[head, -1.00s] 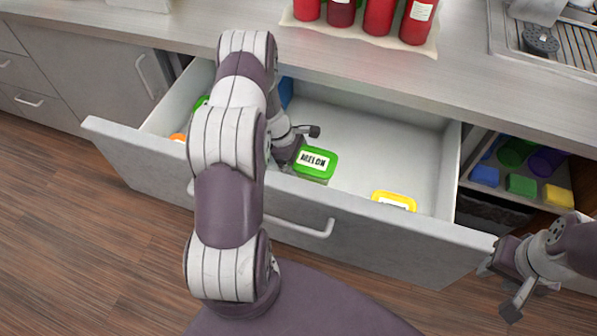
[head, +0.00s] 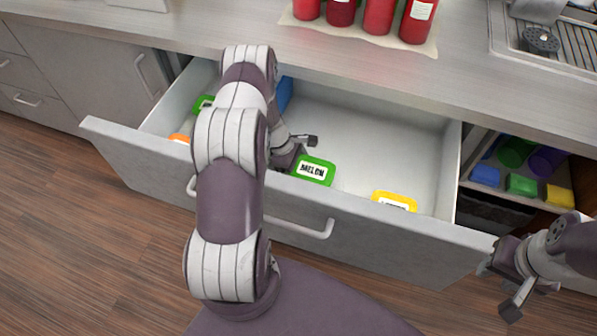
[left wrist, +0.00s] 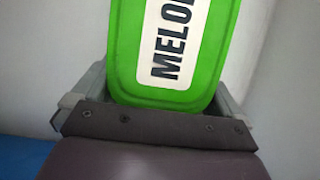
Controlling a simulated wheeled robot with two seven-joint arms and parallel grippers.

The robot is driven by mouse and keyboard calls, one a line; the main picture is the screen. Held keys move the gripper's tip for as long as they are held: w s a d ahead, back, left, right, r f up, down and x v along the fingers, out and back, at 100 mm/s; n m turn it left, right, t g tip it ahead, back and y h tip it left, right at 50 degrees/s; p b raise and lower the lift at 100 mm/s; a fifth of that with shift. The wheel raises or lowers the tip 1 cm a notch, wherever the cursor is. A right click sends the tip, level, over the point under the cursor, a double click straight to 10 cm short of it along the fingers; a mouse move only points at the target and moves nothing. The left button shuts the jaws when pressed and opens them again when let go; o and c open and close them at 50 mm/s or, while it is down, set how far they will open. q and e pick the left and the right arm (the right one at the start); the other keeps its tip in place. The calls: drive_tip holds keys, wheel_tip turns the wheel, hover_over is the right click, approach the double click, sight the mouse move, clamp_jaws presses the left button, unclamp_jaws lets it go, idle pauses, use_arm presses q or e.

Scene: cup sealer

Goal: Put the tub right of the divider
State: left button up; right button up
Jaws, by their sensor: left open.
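The tub (head: 314,170) has a green lid with a white label reading MELON. It is inside the open drawer, near the front wall, to the right of a blue piece (head: 285,93) that may be the divider and is mostly hidden by my left arm. My left gripper (left wrist: 155,100) is open, with a finger on either side of the tub in the left wrist view. In the head view only part of this gripper shows. Whether the tub's base touches the drawer floor is hidden. My right gripper (head: 500,290) is open and empty outside the drawer, at lower right.
A yellow-lidded tub (head: 394,201) is in the drawer's front right. A green item (head: 203,103) and an orange item (head: 180,138) are at its left. The drawer's back right is clear. Red bottles (head: 378,15) stand on the counter. An open shelf (head: 520,200) holds colored items.

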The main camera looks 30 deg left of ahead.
use_arm(q)
drive_tip(key=v, duration=1.1)
